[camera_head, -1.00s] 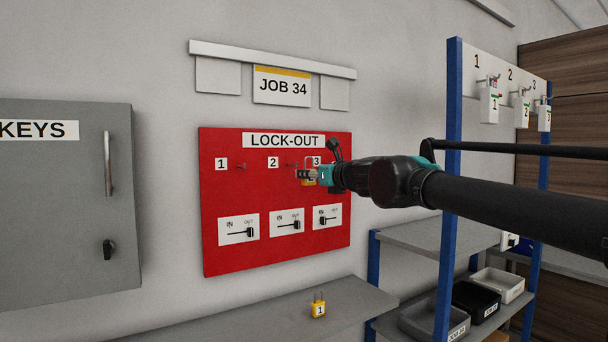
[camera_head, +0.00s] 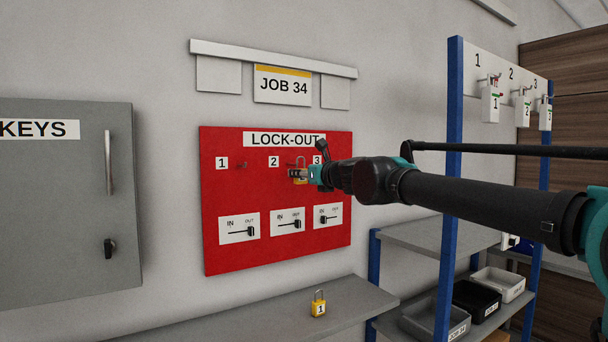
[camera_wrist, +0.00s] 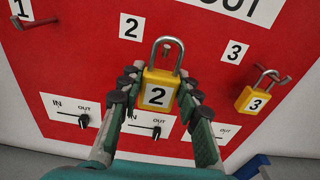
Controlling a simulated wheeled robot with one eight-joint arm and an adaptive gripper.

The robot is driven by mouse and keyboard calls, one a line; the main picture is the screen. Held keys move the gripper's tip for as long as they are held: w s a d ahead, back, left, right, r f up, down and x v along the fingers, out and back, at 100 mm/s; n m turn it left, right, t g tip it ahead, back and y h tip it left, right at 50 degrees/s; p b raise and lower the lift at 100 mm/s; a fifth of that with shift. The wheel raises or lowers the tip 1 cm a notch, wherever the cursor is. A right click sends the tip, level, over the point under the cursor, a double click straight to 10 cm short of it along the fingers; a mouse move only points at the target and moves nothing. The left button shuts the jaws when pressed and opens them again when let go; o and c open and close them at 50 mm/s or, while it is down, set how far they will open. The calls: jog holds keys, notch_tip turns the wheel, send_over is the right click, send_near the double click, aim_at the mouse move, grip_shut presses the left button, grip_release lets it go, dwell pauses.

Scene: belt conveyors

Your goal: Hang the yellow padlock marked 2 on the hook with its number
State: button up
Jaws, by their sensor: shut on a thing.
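The yellow padlock marked 2 (camera_wrist: 157,93) is held upright between the fingers of my gripper (camera_wrist: 152,98), shackle up, in the wrist view. My gripper (camera_head: 298,174) is shut on its body in front of the red board in the head view. The hook under number 2 (camera_wrist: 167,55) shows inside the shackle loop in the wrist view; I cannot tell whether the shackle is around it or only in front of it. The number 2 label (camera_wrist: 131,26) is up and left of the padlock.
The red lock-out board (camera_head: 216,190) has number 1's bare hook (camera_wrist: 43,22) at left. A yellow padlock marked 3 (camera_wrist: 254,99) hangs on number 3's hook at right. A yellow padlock marked 1 (camera_head: 318,308) stands on the grey shelf (camera_head: 250,324) below. Switches line the board's lower part.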

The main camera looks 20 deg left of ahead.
jog(key=shift+f+x, duration=0.2)
jog(key=shift+x, duration=0.6)
jog(key=shift+f+x, duration=0.2)
jog(key=shift+x, duration=0.6)
jog(key=shift+f+x, duration=0.2)
jog(key=shift+x, duration=0.65)
jog(key=shift+d+f, duration=0.1)
jog(key=o, duration=1.3)
